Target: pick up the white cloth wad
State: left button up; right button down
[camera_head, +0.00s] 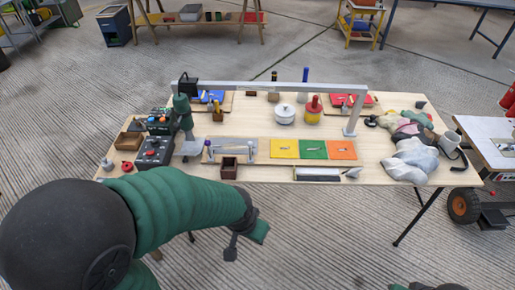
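The white cloth wad (411,160) lies crumpled near the right end of the wooden table, close to its front edge. It sits against a heap of coloured cloths (408,127) just behind it. My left gripper (245,243) hangs in front of the table, below its front edge and well to the left of the wad. Its two finger ends look spread apart with nothing between them. Only small dark and green pieces of what may be my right gripper (430,287) show at the bottom edge; its fingers are cut off.
The wooden table (378,178) carries a grey overhead bar (270,86), a white pot (285,114), coloured panels (313,149) and control boxes (155,150). A wheeled cart (490,140) is at the right. The floor in front is mostly clear.

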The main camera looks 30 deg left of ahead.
aim_at(353, 172)
jog(key=i+j+u, duration=0.35)
jog(key=i+j, duration=0.8)
jog(key=i, duration=0.1)
